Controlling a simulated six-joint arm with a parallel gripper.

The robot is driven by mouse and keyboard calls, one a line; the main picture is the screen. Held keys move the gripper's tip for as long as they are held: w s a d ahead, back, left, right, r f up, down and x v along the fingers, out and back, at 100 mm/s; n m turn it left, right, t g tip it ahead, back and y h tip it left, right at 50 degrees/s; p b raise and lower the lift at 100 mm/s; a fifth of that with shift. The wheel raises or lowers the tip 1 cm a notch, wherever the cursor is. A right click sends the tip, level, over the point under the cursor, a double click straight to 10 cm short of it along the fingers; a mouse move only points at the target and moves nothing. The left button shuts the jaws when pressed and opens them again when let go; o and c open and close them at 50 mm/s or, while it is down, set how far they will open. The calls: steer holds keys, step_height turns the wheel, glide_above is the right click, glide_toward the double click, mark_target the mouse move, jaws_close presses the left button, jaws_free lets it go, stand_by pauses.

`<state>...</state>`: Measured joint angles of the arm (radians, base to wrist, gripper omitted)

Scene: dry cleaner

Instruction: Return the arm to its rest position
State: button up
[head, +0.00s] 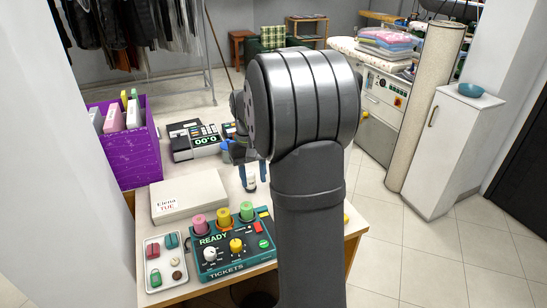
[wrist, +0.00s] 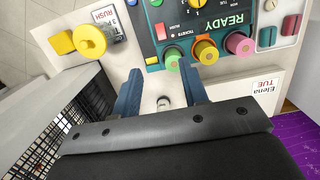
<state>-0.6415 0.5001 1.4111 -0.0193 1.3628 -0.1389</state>
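My gripper (head: 253,178) is over the table (head: 345,224), beyond the ticket machine, with its fingers pointing down. In the wrist view its two blue fingers (wrist: 160,68) stand apart. My arm bends high across the middle of the head view and hides part of the table.
The teal ticket machine (head: 234,264) with colored knobs, a white box (head: 189,196) labelled Elena and a small tray (head: 153,284) are on the near table. A purple crate (head: 136,157) stands left. A dark keypad device (head: 195,145) sits behind.

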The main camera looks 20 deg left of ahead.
mark_target(259, 228)
steer(key=f, duration=0.5)
steer(key=s+d+f, duration=0.1)
steer(key=f, duration=1.1)
steer(key=shift+s+d+f, duration=0.15)
steer(key=shift+s+d, duration=0.15)
steer(key=shift+d, duration=0.05)
steer(key=shift+f, duration=0.1)
steer(key=shift+w+a, duration=0.1)
steer(key=shift+w+a+g+h, duration=0.2)
steer(key=shift+a+g+h, duration=0.05)
steer(key=shift+g+h, duration=0.65)
steer(key=w+a+r+n, duration=0.1)
steer(key=w+r+n, duration=0.1)
steer(key=r, duration=0.6)
steer(key=w+a+r+n, duration=0.1)
steer(key=a+r+n, duration=0.1)
steer(key=r, duration=0.6)
steer(key=shift+w+a+n, duration=0.3)
steer(key=shift+w+n, duration=0.05)
steer(key=shift+n, duration=0.05)
stand_by(0.4)
